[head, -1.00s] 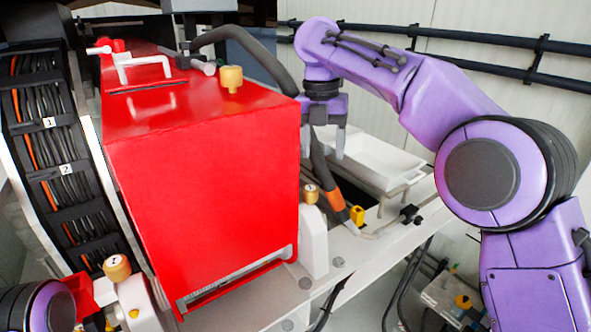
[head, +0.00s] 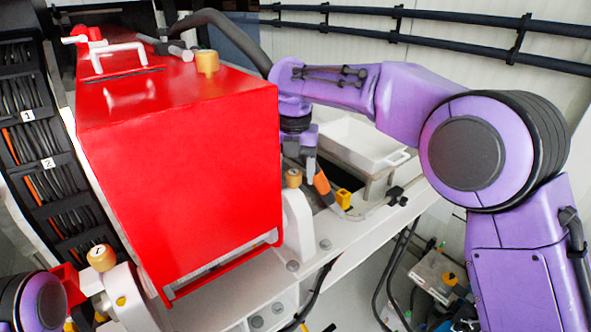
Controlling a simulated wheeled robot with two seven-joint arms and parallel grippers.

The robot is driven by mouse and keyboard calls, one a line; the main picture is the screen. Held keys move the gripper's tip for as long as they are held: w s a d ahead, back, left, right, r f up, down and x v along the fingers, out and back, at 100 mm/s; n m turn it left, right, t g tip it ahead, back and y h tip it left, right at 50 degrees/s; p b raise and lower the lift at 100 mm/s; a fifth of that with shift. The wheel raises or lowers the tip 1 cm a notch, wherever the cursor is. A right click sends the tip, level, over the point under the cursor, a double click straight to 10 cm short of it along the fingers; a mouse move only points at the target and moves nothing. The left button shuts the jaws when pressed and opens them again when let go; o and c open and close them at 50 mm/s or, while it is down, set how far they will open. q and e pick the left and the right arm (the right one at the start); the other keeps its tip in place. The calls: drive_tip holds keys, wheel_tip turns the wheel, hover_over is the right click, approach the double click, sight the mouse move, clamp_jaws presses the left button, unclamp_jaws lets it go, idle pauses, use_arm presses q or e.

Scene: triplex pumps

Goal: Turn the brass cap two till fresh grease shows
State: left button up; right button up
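Brass caps show in three places in the head view: one on a white post at lower left (head: 102,257), one on the white post right of the red box (head: 293,178), and one on top of the red box (head: 207,62). The lower-left cap has a dark mark like a 1; I cannot read the right post's mark. My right gripper (head: 302,158) points down just above and behind the right post's cap. Its fingers look apart and empty. No fresh grease is visible. My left arm shows at the lower-left corner; its gripper is out of view.
The red box (head: 190,190) fills the centre left. A white tray (head: 365,140), an orange-ended hose (head: 322,186) and a yellow block (head: 343,198) lie right of the post. A cable rack (head: 35,150) stands at left. Dark rails run along the wall.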

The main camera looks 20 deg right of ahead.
drive_tip(key=shift+a, duration=0.15)
drive_tip(key=c, duration=0.9)
drive_tip(key=shift+w, duration=0.1)
drive_tip(key=shift+c, duration=0.2)
drive_tip(key=shift+m, duration=0.4)
